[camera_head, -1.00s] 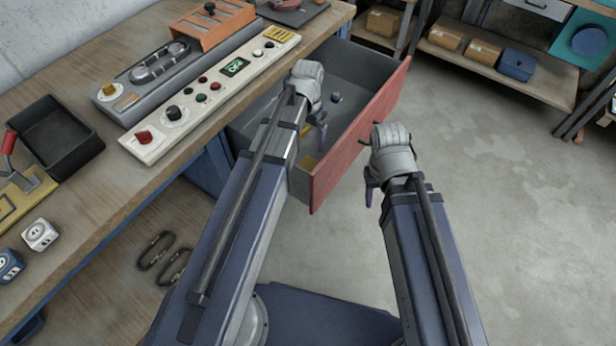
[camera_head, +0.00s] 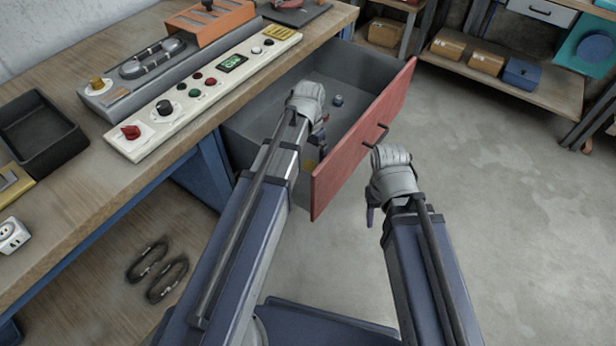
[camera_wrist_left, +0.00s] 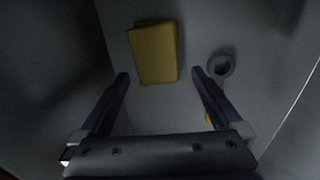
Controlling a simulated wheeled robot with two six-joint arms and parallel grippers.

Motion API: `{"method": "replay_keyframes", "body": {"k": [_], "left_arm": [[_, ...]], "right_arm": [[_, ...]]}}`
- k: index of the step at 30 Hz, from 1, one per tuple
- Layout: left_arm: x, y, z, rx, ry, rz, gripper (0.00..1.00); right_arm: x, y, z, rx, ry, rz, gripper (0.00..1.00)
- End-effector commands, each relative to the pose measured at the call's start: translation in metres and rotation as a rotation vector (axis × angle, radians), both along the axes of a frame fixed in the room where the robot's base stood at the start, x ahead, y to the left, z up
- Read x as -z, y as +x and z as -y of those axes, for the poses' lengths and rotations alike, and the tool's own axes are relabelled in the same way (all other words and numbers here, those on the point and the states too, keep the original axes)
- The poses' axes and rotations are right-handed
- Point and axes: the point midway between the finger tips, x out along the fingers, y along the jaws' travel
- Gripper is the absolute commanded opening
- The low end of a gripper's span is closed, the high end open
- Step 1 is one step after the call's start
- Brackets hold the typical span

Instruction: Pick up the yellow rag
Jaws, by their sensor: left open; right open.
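The yellow rag (camera_wrist_left: 154,52) lies folded flat on the floor of the open drawer, in the left wrist view. My left gripper (camera_wrist_left: 160,74) is open above it, with the rag's near end between the fingertips in that view and nothing held. In the head view my left gripper (camera_head: 320,138) reaches down into the drawer (camera_head: 362,137), and its wrist hides part of the inside. A small yellow patch (camera_head: 310,165) shows beside it; I cannot tell whether it is the rag. My right gripper (camera_head: 371,212) is open and empty outside the red drawer front.
A small round part (camera_head: 337,100) lies in the drawer, right of the rag in the wrist view (camera_wrist_left: 221,66). A small yellow item (camera_wrist_left: 209,119) shows behind the right finger. The drawer walls surround my left gripper. The workbench (camera_head: 90,195) stands left. The floor at right is clear.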

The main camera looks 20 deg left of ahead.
Motion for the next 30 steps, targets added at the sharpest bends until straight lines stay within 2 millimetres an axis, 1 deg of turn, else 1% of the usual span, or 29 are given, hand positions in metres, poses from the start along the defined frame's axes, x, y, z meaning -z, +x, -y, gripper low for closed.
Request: {"method": "replay_keyframes", "body": {"k": [2, 5, 8, 15, 17, 19, 26, 30], "left_arm": [[0.0, 0.0, 0.0, 0.0, 0.0, 0.0, 1.0], [0.006, -0.001, 0.001, 0.0, 0.0, 0.0, 1.0], [0.016, -0.002, 0.001, 0.0, 0.0, 0.0, 1.0], [0.046, -0.004, 0.003, 0.0, 0.0, 0.0, 1.0], [0.051, -0.004, 0.003, 0.0, 0.0, 0.0, 1.0], [0.053, -0.004, 0.003, 0.0, 0.0, 0.0, 1.0], [0.051, -0.004, 0.003, 0.0, 0.0, 0.0, 1.0], [0.051, -0.004, 0.003, 0.0, 0.0, 0.0, 0.85]], "right_arm": [[0.0, 0.0, 0.0, 0.0, 0.0, 0.0, 0.5], [0.006, 0.0, 0.0, 0.0, 0.0, 0.0, 0.5], [0.016, 0.0, 0.0, 0.0, 0.0, 0.0, 0.5], [0.046, 0.0, 0.0, 0.0, 0.0, 0.0, 0.5], [0.051, 0.0, 0.0, 0.0, 0.0, 0.0, 0.5], [0.053, 0.0, 0.0, 0.0, 0.0, 0.0, 0.5], [0.051, 0.0, 0.0, 0.0, 0.0, 0.0, 0.5], [0.051, 0.0, 0.0, 0.0, 0.0, 0.0, 0.5]]}}
